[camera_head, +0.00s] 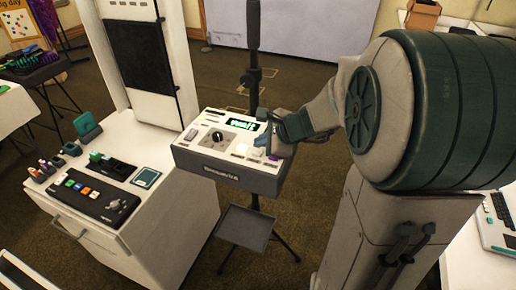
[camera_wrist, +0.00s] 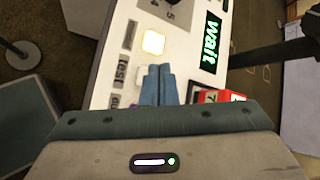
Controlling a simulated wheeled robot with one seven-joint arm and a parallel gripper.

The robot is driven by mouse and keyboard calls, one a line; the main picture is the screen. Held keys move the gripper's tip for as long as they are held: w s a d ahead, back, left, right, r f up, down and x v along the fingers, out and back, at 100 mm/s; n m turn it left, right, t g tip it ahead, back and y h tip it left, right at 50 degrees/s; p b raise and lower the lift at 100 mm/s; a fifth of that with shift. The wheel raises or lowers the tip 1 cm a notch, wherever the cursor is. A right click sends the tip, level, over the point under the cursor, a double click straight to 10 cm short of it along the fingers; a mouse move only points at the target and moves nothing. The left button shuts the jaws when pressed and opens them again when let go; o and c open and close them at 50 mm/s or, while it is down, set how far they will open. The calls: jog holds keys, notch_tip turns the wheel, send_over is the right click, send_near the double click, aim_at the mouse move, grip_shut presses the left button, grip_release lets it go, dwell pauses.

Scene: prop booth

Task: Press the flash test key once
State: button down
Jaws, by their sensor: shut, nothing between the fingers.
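The control box (camera_head: 225,160) stands on a tripod in the head view, with its pale sloped panel facing up. Its display (camera_wrist: 211,42) glows green with the word "wait". A key (camera_wrist: 153,42) on the panel is lit yellowish white. Beside it is a pale unlit key (camera_wrist: 141,74), next to a label reading "test" (camera_wrist: 122,72); the fingers partly cover this key. My gripper (camera_wrist: 158,72) is shut and empty, its blue-grey fingertips over the panel at this key. I cannot tell whether they touch it.
A dark knob (camera_head: 217,136) sits on the panel, left of the keys. A red piece (camera_wrist: 207,96) is right of my fingers. A white cabinet (camera_head: 150,215) with another button panel (camera_head: 95,194) stands to the left. A small dark shelf (camera_head: 245,228) hangs below the box.

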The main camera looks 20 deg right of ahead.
aim_at(262, 153)
jog(key=shift+r, duration=0.15)
notch_tip(262, 153, up, 5)
jog(key=p, duration=0.4)
dwell(0.9)
jog(key=s+a+r+n+g, duration=0.1)
jog(key=s+a+n+g, duration=0.25)
jog(key=s+n, duration=0.6)
jog(key=s+d+n+h, duration=0.2)
jog(key=s+n+h, duration=0.3)
jog(key=s+n, duration=0.5)
jog(key=shift+s+d+g, duration=0.3)
jog(key=shift+s+g, duration=0.05)
jog(key=shift+s, duration=0.1)
